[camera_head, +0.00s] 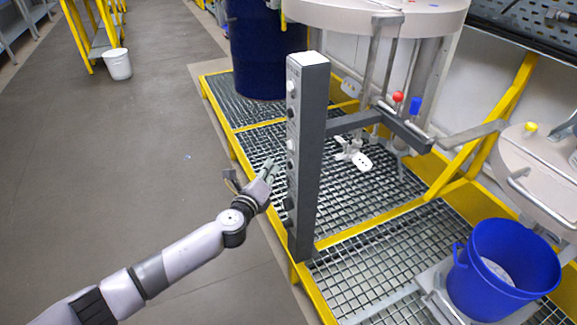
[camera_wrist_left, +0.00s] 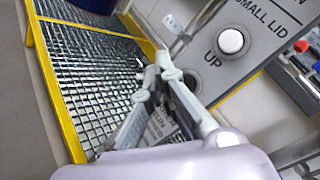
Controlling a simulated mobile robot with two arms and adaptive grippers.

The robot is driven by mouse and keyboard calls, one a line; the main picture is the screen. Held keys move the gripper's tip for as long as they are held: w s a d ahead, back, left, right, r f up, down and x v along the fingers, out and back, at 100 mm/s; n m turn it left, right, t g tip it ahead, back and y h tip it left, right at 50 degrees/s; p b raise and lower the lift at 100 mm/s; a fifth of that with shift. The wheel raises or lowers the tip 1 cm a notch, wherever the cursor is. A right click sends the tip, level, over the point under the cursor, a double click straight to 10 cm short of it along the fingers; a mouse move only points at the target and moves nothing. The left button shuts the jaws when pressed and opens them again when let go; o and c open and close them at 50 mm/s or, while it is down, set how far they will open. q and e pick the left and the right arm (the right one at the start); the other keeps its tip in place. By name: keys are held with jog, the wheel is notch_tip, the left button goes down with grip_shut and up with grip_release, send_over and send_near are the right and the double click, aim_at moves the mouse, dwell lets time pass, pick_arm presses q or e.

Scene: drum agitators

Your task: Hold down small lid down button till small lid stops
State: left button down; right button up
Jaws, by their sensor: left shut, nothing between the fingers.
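The tall grey control panel (camera_head: 308,150) stands upright at the grating's edge, with a column of buttons on its left-facing side. In the left wrist view, a white round button (camera_wrist_left: 230,41) sits above the word "UP", near the panel's "SMALL LID" label (camera_wrist_left: 268,14). My left gripper (camera_head: 272,168) is shut and empty beside the panel's button side. Its fingertips meet in the left wrist view (camera_wrist_left: 163,68); whether they touch the panel is unclear. My right gripper is not in view.
A pale lid (camera_head: 380,15) hangs at the top; another pale lid with a yellow knob (camera_head: 530,127) is at the right.

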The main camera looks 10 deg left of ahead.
aim_at(291, 165)
pick_arm(q)
jog(key=shift+w+d, duration=0.35)
jog(key=shift+d, duration=0.25)
dwell(1.1)
jog(key=shift+w+d, duration=0.2)
jog(key=shift+d, duration=0.15)
